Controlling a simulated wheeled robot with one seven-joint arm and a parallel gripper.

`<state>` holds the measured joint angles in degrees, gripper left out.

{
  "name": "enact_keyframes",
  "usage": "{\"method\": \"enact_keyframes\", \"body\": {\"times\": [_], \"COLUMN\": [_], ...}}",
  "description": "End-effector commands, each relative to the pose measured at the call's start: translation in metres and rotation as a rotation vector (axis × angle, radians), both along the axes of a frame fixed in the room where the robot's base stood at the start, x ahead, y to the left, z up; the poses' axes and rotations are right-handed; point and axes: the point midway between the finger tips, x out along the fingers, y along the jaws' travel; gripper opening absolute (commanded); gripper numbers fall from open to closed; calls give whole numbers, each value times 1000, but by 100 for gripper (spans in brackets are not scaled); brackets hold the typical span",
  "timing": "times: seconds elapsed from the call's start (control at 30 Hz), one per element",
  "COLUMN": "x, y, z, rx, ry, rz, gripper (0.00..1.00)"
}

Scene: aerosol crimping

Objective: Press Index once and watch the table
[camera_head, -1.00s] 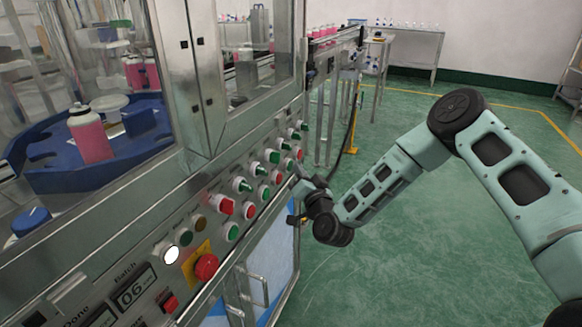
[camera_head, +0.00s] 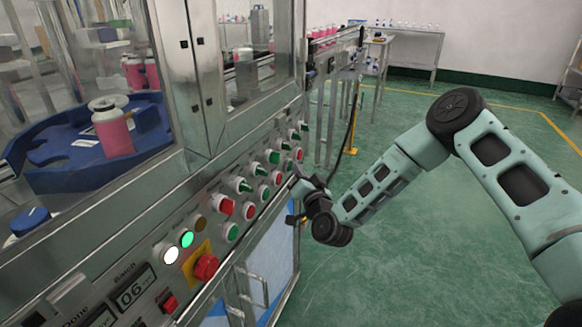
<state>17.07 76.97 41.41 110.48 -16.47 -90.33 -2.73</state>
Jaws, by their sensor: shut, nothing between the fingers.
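The blue rotary table (camera_head: 60,180) is behind the machine's window at left. A pink can (camera_head: 113,135) stands near its right side, under a pale round part (camera_head: 108,103). The control panel (camera_head: 140,240) slopes along the machine front with rows of green and red buttons; their labels are too small to read, so I cannot tell which is Index. A green lamp (camera_head: 187,239) is lit beside a white lit one (camera_head: 171,255). My gripper (camera_head: 297,184) is shut and empty by the right part of the panel. Whether it touches a button I cannot tell.
A red emergency stop (camera_head: 206,267) on a yellow plate sits low on the panel. The batch display (camera_head: 133,288) reads 06. A conveyor (camera_head: 335,42) with pink cans runs behind. Green floor (camera_head: 400,270) is open at right.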

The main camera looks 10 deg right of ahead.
Motion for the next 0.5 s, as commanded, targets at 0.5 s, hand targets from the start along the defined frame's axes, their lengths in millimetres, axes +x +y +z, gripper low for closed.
{"method": "enact_keyframes", "body": {"times": [0.5], "x": [-7], "y": [-10], "z": [0], "rx": [0], "ry": [0], "rz": [0], "gripper": [0]}}
